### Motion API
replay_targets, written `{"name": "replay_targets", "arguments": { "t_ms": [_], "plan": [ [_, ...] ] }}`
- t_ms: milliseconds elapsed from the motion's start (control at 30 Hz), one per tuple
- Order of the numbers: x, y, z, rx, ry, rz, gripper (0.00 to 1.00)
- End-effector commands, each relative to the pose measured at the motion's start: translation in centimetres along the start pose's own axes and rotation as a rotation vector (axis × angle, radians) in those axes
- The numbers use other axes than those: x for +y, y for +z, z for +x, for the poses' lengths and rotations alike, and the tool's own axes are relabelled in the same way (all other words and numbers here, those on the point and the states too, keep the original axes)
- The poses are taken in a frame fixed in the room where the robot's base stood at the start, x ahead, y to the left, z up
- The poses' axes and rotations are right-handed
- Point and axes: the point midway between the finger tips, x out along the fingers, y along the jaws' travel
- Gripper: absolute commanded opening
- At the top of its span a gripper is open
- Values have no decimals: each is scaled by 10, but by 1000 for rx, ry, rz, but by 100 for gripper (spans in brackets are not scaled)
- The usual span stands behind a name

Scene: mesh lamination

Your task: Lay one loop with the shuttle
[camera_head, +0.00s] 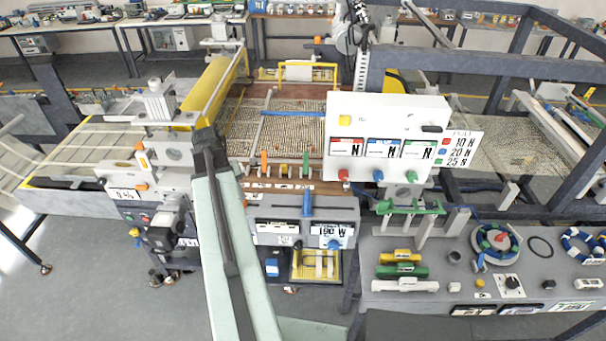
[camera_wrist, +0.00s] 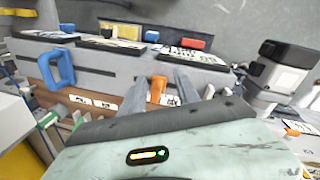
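I cannot tell which piece is the shuttle. Yellow (camera_head: 400,256), green (camera_head: 402,271) and white (camera_head: 405,286) bar-shaped pieces lie on the grey bench at right. The mesh (camera_head: 292,130) lies across the machine bed, behind a brown strip. My gripper (camera_wrist: 160,92) shows in the wrist view with its two grey fingers apart. An orange upright piece (camera_wrist: 157,89) shows between the fingers, apparently beyond them; I see no grip on it. In the head view my arm runs up the middle, and its end is near the yellow roller (camera_head: 208,88); the fingers are not clear there.
A white panel (camera_head: 386,138) with three displays stands right of the mesh. A blue handle (camera_wrist: 62,68) stands left of my gripper; a black-and-white motor-like unit (camera_wrist: 282,75) is at right. A blue-rimmed reel (camera_head: 496,243) is on the bench. Dark frame beams cross the right.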

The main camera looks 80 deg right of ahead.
Motion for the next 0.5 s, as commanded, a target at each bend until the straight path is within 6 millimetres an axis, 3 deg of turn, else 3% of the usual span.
{"name": "replay_targets", "arguments": {
  "t_ms": [33,100,200,333,500],
  "plan": [
    [57,-2,-18,-14,10,88,38],
    [119,3,-22,-30,23,186,38],
    [185,15,-24,-48,38,290,38],
    [227,28,-24,-61,47,358,38],
    [234,31,-20,-63,50,371,38]
  ]
}}
